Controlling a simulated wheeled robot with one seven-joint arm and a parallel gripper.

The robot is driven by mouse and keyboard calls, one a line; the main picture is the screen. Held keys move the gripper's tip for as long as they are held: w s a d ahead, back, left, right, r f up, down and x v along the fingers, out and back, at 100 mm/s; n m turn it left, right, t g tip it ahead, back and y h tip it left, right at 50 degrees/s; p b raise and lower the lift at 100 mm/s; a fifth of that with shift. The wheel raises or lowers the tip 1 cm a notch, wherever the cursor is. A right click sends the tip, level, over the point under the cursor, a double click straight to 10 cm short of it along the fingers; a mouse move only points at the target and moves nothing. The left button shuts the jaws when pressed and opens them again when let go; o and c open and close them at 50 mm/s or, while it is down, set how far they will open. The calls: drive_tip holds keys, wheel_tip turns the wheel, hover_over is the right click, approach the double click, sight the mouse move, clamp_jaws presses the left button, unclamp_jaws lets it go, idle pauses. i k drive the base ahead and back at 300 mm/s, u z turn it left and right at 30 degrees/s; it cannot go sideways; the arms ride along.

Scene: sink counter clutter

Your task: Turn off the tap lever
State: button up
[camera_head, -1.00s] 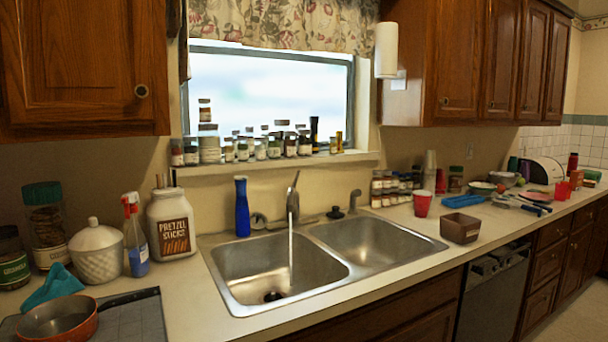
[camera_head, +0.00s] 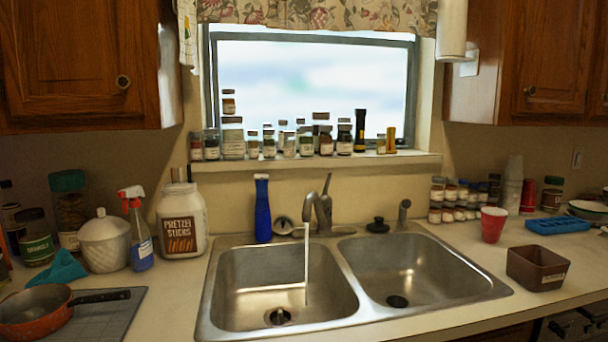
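The tap (camera_head: 312,209) stands behind the double sink, at the middle of its back rim. Its lever (camera_head: 327,184) points up from the top of the tap, tilted slightly. A stream of water (camera_head: 306,262) runs from the spout into the left basin (camera_head: 262,283), near its drain. The right basin (camera_head: 420,265) has no stream falling into it. My gripper is not in the head camera view.
A blue bottle (camera_head: 263,210) stands left of the tap. A black stopper (camera_head: 378,225) and a small sprayer (camera_head: 403,212) are to its right. A brown container (camera_head: 537,268) and red cup (camera_head: 492,224) sit right of the sink. An orange pan (camera_head: 35,312) lies at left.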

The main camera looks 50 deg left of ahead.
sight(328, 182)
drive_tip(key=u, duration=0.65)
drive_tip(key=i, duration=0.75)
drive_tip(key=u, duration=0.85)
